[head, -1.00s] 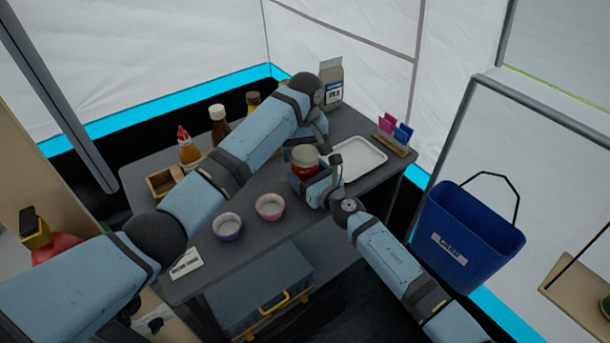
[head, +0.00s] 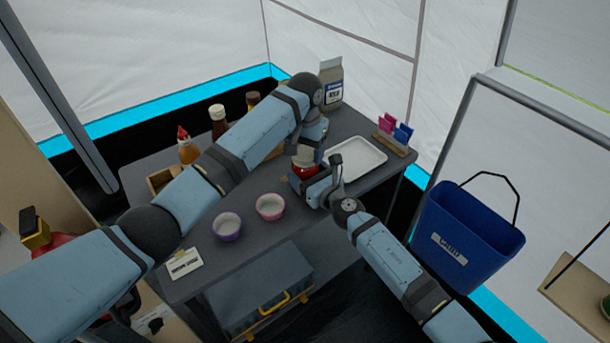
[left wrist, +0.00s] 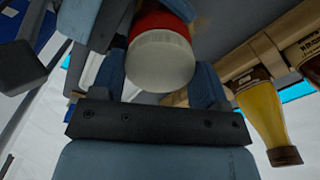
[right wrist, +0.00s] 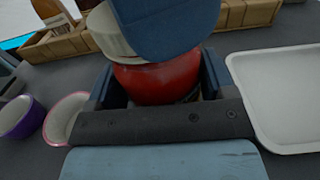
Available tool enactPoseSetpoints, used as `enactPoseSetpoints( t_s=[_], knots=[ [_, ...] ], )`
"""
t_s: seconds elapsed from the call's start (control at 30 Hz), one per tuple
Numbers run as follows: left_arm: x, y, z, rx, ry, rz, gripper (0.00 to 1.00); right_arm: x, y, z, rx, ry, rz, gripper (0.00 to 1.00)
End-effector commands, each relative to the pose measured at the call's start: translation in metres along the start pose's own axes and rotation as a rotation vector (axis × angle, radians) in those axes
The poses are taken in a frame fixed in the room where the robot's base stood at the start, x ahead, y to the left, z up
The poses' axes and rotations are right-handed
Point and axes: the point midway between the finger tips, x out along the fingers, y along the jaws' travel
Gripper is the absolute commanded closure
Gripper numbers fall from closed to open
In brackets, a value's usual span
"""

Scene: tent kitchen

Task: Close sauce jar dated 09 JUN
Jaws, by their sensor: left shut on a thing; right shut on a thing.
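The sauce jar (head: 303,171) has a red body and a pale lid (head: 306,151); it stands near the middle of the table. My right gripper (right wrist: 155,88) is shut around the red jar body (right wrist: 160,82). My left gripper (left wrist: 160,75) is shut on the pale lid (left wrist: 160,62) from above, one finger on each side. In the right wrist view, a left finger covers part of the lid (right wrist: 108,32), which shows at the top of the jar. I cannot tell whether the lid is fully seated. No date is readable on the jar.
A white tray (head: 372,150) lies just right of the jar. A purple bowl (head: 227,238) and a pink bowl (head: 270,216) stand in front. Sauce bottles (head: 187,150) and wooden boxes are behind my left arm. A card holder (head: 393,143) is at the right edge.

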Motion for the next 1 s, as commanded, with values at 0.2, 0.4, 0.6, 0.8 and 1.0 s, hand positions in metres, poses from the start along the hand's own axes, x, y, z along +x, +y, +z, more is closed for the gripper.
enactPoseSetpoints(
  t_s=[0.2, 0.4, 0.6, 0.8, 1.0],
  knots=[
    [0.0, 0.0, 0.0, -0.014, 0.001, 0.0, 0.16, 0.0, 0.0, 0.0, -0.001, 0.001, 0.0, 0.9],
    [0.0, 0.0, 0.0, -0.015, 0.001, 0.0, 0.06, 0.0, 0.0, 0.0, 0.0, 0.001, 0.0, 0.9],
    [-0.005, 0.0, -0.001, -0.015, 0.002, 0.0, 0.06, 0.0, 0.0, 0.0, 0.0, 0.001, 0.0, 0.9],
    [-0.029, 0.0, -0.001, -0.015, 0.004, 0.0, 0.06, 0.0, 0.0, 0.0, 0.0, 0.001, 0.0, 0.9],
    [-0.045, 0.0, 0.0, -0.016, 0.0, 0.001, 0.06, 0.0, 0.0, -0.001, 0.0, 0.001, 0.0, 0.9]
  ],
)
